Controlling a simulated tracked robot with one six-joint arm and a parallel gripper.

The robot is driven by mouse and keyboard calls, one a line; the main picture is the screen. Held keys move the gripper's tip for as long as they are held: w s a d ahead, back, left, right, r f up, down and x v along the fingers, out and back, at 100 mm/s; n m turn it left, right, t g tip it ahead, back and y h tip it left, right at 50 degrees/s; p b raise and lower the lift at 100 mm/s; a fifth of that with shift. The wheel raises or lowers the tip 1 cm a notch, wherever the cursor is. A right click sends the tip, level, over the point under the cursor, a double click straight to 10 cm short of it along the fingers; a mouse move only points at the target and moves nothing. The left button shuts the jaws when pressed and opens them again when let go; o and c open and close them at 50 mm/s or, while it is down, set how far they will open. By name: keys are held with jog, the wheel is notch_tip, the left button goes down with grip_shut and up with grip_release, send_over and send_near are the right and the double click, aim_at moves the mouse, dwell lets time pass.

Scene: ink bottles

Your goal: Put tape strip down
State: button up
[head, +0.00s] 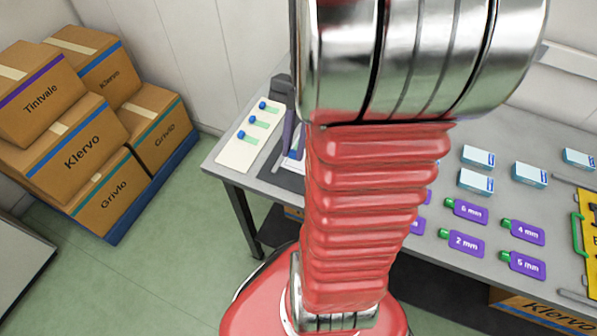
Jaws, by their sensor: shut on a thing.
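My gripper (290,142) shows only in part, as a dark, purplish-grey shape at the left edge of my red arm, low over the left end of the table. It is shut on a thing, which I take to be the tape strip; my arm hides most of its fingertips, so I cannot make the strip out. A white card (228,157) at the table's left end carries several pale green strips with blue ends (259,123). A dark grey mat (285,178) lies right of the card, with something white and blue partly visible on it.
The grey table (512,190) holds several purple tags with green tips (464,211), several light blue and white boxes (529,174) and a yellow item (591,225) at the right edge. Cardboard boxes (82,146) stand on a blue pallet (150,197) at left. Green floor is clear between.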

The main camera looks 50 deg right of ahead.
jog(key=shift+f, duration=3.15)
jog(key=shift+f, duration=1.85)
jog(key=o, duration=0.7)
jog(key=shift+f, duration=0.1)
